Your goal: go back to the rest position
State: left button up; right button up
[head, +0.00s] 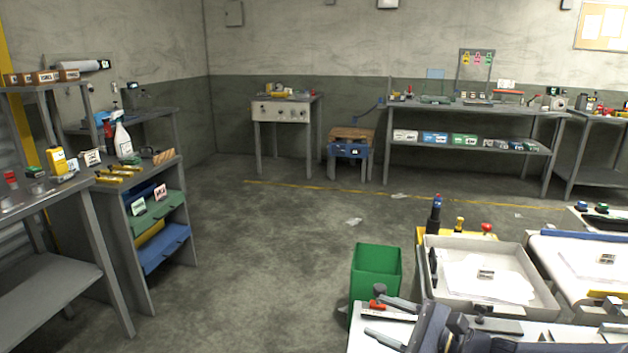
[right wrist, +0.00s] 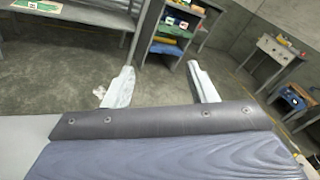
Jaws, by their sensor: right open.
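My right gripper (head: 385,318) is at the bottom of the head view, over the near white-topped bench (head: 356,342), with its fingers pointing left. In the right wrist view its two pale fingers stand wide apart (right wrist: 163,82), with nothing between them but the floor and shelving beyond. It is open and empty. My left gripper is in neither view. The task names no object.
A green bin (head: 376,268) stands close beyond the gripper. A pale tray (head: 538,300) holding white sheets lies to its right. A grey shelf unit (head: 120,225) and workbenches stand at left and along the back wall. The middle floor (head: 270,240) is mostly clear.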

jog(key=s+a+n+g+h, duration=0.2)
jog(key=s+n+g, duration=0.4)
jog(key=s+n, duration=0.7)
jog(key=s+d+f+n+t+h, duration=0.1)
jog(key=s+d+f+n+h, duration=0.3)
jog(key=s+d+n+h, duration=0.5)
notch_tip(320, 180, up, 13)
jog(key=s+a+m+y+p, duration=0.1)
jog(key=s+m+p, duration=0.1)
jog(key=p, duration=1.1)
jog(key=shift+a+r+m, duration=0.15)
jog(key=shift+r+m, duration=0.05)
jog(key=shift+m, duration=0.5)
